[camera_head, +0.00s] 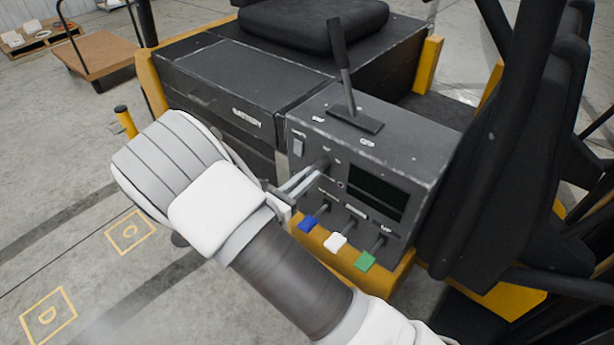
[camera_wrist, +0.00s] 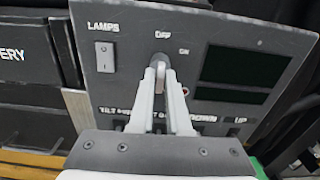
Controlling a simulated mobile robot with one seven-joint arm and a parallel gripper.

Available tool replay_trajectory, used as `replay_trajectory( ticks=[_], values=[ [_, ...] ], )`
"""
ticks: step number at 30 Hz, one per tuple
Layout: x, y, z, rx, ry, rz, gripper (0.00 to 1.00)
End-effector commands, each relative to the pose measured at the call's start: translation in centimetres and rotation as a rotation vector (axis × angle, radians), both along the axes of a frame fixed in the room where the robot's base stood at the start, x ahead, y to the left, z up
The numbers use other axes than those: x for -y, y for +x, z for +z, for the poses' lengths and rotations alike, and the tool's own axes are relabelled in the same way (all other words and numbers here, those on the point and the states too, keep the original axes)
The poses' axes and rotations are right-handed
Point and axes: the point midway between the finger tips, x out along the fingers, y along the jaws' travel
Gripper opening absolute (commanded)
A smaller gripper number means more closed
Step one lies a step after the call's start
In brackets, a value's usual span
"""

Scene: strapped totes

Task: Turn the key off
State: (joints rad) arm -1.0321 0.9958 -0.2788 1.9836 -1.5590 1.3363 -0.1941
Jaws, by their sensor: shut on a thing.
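The key (camera_wrist: 160,77) is in its switch on the dark control panel (camera_wrist: 125,60), below the "OFF" label and left of the "ON" label. My gripper (camera_wrist: 160,74) is shut on the key, with one finger on each side of it. In the head view my gripper (camera_head: 322,166) reaches the panel's front face from the left. The key itself is too small and covered there to make out. In the wrist view its grip looks roughly upright, but the fingers hide part of it, so its exact angle is hard to tell.
A lamps switch (camera_wrist: 105,57) is left of the key and a dark display (camera_wrist: 232,65) is right of it. Blue (camera_head: 308,223), white (camera_head: 335,242) and green (camera_head: 366,261) levers stick out below. A tall black lever (camera_head: 343,70) stands on top.

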Motion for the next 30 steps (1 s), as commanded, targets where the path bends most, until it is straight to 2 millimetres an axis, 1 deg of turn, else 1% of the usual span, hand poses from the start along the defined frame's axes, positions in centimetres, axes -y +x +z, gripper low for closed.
replay_trajectory(
  ticks=[2,3,5,6,7,16,20,23,30],
  values=[
    [0.0,-0.1,-0.1,-0.002,0.0,0.001,0.0],
    [0.0,-0.1,-0.1,-0.002,0.0,0.001,0.18],
    [0.0,0.0,-0.1,-0.002,0.0,0.001,0.29],
    [0.0,0.0,-0.1,-0.002,0.001,0.001,0.36],
    [0.0,0.0,-0.1,-0.001,0.001,0.001,0.4],
    [-0.1,-0.1,0.0,0.0,0.001,0.001,0.4],
    [-0.8,-0.8,-0.1,0.0,0.001,0.004,0.4],
    [-1.8,-2.2,-0.2,-0.001,0.002,0.005,0.4],
    [-5.5,-6.8,-0.3,-0.001,0.003,0.006,0.4]
  ],
)
